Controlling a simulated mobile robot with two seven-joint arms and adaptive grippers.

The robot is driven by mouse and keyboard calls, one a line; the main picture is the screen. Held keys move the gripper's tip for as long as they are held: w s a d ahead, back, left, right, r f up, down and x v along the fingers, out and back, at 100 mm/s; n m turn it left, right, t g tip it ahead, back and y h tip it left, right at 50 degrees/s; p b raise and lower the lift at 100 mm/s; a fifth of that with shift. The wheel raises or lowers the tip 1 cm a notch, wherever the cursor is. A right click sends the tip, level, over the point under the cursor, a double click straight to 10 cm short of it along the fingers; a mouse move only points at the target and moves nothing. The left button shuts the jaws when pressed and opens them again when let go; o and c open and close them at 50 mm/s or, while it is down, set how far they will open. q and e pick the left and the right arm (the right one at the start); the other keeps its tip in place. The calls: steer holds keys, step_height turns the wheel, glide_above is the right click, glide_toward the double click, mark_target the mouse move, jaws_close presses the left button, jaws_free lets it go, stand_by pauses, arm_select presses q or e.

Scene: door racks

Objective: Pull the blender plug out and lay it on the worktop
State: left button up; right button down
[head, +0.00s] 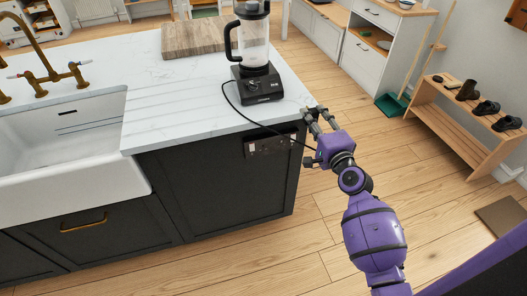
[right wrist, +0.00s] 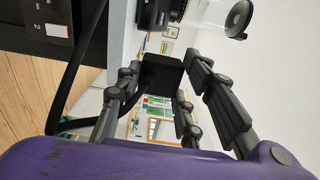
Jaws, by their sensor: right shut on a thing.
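The blender (head: 255,55) stands upright near the right end of the white worktop (head: 180,100). Its black cable (head: 245,117) runs over the front edge toward my right gripper (head: 318,114). The black plug (right wrist: 161,74) shows between the fingers in the right wrist view, and the gripper is shut on it. The cable bends away from the plug at the left of that view. The socket panel (head: 270,145) is on the dark cabinet front under the worktop edge; it also shows in the right wrist view (right wrist: 48,18), apart from the plug. My left gripper is not in view.
A wooden board (head: 200,38) lies behind the blender. A white sink (head: 65,150) with a brass tap (head: 45,75) is at the left. The worktop's front strip between sink and blender is clear. A shoe rack (head: 470,120) stands at the far right.

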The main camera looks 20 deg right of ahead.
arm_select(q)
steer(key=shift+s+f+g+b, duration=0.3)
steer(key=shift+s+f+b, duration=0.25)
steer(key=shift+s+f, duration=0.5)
arm_select(e)
steer(key=d, duration=0.3)
steer(key=shift+d, duration=0.4)
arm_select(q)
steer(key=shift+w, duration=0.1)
arm_select(e)
steer(key=shift+r, duration=0.1)
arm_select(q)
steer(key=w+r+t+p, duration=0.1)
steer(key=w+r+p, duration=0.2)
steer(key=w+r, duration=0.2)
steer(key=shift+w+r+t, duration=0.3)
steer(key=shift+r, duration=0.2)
arm_select(e)
steer(key=m, duration=1.8)
steer(key=shift+a+g, duration=0.1)
steer(key=shift+g, duration=0.2)
